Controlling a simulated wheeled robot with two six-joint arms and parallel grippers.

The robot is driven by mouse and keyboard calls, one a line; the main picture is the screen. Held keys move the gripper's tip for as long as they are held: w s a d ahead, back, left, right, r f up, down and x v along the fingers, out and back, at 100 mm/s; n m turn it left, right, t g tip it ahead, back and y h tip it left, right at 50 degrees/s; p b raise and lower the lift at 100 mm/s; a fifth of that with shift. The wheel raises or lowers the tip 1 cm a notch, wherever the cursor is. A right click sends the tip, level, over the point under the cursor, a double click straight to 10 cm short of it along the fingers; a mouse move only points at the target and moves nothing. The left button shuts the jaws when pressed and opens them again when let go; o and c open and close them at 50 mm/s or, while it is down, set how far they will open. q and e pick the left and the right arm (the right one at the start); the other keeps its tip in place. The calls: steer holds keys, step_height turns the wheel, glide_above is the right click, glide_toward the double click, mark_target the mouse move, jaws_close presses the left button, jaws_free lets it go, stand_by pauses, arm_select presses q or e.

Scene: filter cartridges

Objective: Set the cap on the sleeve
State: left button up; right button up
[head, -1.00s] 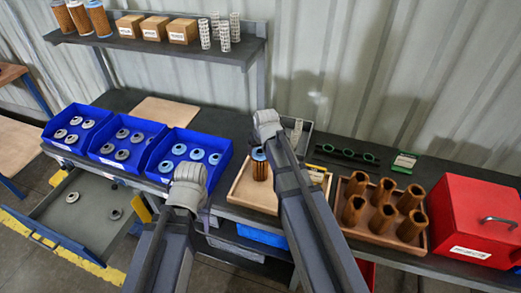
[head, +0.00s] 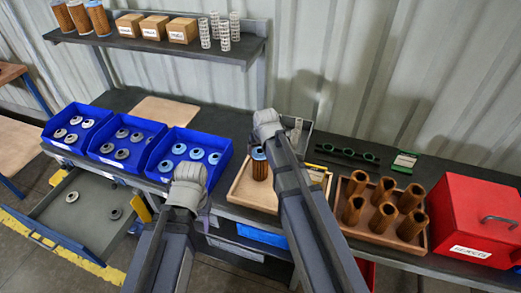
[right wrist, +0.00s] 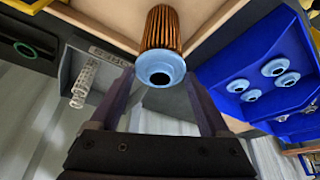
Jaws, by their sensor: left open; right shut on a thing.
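The sleeve is a brown pleated cylinder (head: 261,171) standing upright in the wooden tray. It shows larger in the right wrist view (right wrist: 161,29). A light blue cap (right wrist: 160,69) with a dark central hole is at the sleeve's end, lined up with it and apparently touching. The cap also shows in the head view (head: 258,153), partly covered by my right arm. My right gripper (right wrist: 160,80) is shut on the cap, with one finger on each side. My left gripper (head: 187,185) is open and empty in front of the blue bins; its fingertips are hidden.
Several blue caps lie in the right blue bin (head: 222,143). Two bins with grey caps stand further left. A tray of brown sleeves (head: 347,226) and a red box (head: 470,215) are at right. A grey tray (head: 304,140) with a mesh core is behind.

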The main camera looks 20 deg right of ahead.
steer(key=shift+f+b, duration=0.55)
steer(key=shift+f, duration=0.05)
steer(key=o, duration=1.2)
steer(key=shift+c, duration=0.2)
steer(key=p+v, duration=0.7)
steer(key=v, duration=0.1)
steer(key=shift+f, duration=0.1)
